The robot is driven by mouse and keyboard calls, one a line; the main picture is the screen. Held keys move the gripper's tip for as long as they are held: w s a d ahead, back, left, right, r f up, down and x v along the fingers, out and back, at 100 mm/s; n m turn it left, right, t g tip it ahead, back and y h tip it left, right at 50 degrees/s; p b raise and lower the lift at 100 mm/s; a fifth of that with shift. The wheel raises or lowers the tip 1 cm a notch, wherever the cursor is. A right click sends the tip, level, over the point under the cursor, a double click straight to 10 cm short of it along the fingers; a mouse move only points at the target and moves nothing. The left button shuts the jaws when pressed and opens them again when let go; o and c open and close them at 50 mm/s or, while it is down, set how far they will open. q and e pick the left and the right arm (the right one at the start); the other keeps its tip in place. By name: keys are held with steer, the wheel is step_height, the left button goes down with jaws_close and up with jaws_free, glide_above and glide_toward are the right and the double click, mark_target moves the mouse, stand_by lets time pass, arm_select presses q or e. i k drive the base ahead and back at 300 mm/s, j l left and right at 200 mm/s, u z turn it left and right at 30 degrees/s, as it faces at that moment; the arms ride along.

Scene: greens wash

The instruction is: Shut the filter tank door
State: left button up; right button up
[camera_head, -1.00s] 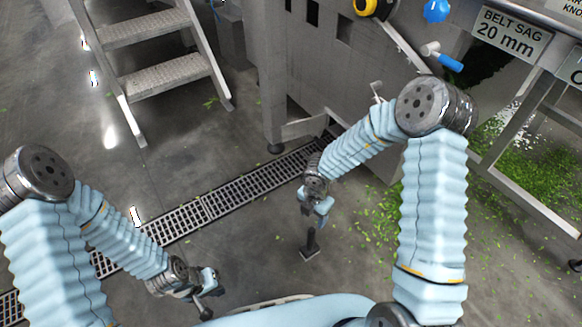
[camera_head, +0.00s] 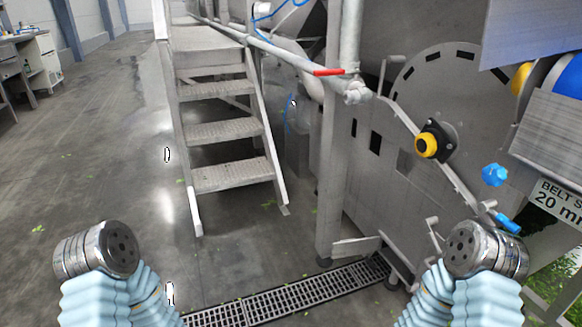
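A large grey metal machine fills the right side, with a round slotted panel (camera_head: 412,82) on its face. I cannot tell for sure which part is the filter tank door. A small tilted grey plate (camera_head: 357,247) stands out low beside the machine's post, near the floor. Only the upper parts of my two arms show, at the bottom left and bottom right. Both grippers are below the picture and hidden.
Metal steps (camera_head: 232,176) stand left of the machine. A floor drain grate (camera_head: 290,300) runs below. A yellow-and-black knob (camera_head: 427,145), a blue knob (camera_head: 495,174) and a red-handled valve (camera_head: 328,72) stick out. The floor at left is open.

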mark_target(346, 249)
steer(key=z, duration=0.75)
steer(key=i+j+z, duration=0.15)
steer(key=j+z, duration=0.2)
steer(key=i+j+z, duration=0.1)
steer(key=j+z, duration=0.65)
steer(key=i+j, duration=0.05)
